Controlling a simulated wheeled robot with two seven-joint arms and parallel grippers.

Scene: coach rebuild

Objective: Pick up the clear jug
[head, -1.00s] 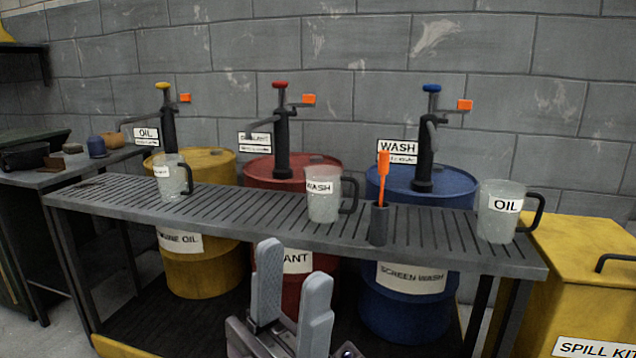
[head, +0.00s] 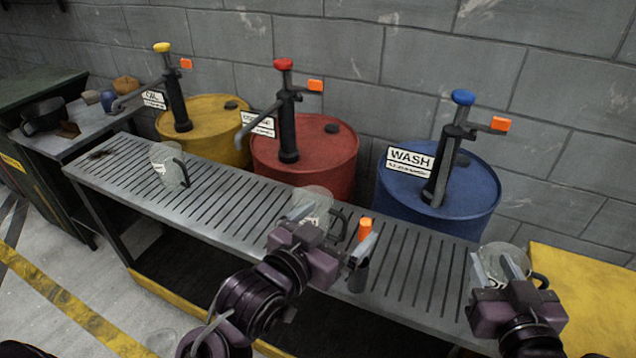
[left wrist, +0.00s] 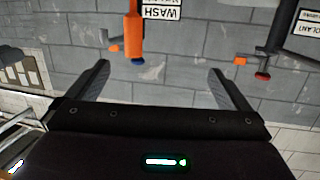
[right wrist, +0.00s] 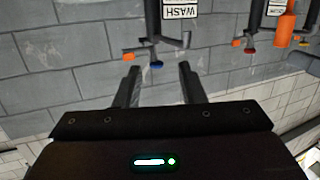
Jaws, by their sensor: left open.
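Three clear jugs with dark handles stand on the slatted bench (head: 215,195). The left jug (head: 165,165) stands alone. The middle jug (head: 318,196) is partly hidden behind my left gripper (head: 332,230), which is open with its fingers apart in front of the jug. The right jug (head: 499,252) is partly hidden behind my right gripper (head: 496,266), whose fingers are apart in front of it. Its label is hidden now. Neither wrist view clearly shows a jug between the fingers. I cannot tell whether any finger touches a jug.
An orange-handled tool (head: 364,229) stands in a dark holder beside my left gripper. Yellow (head: 205,125), red (head: 325,150) and blue (head: 470,190) drums with pumps stand behind the bench. A yellow box (head: 585,285) is at the right. The bench's left half is mostly clear.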

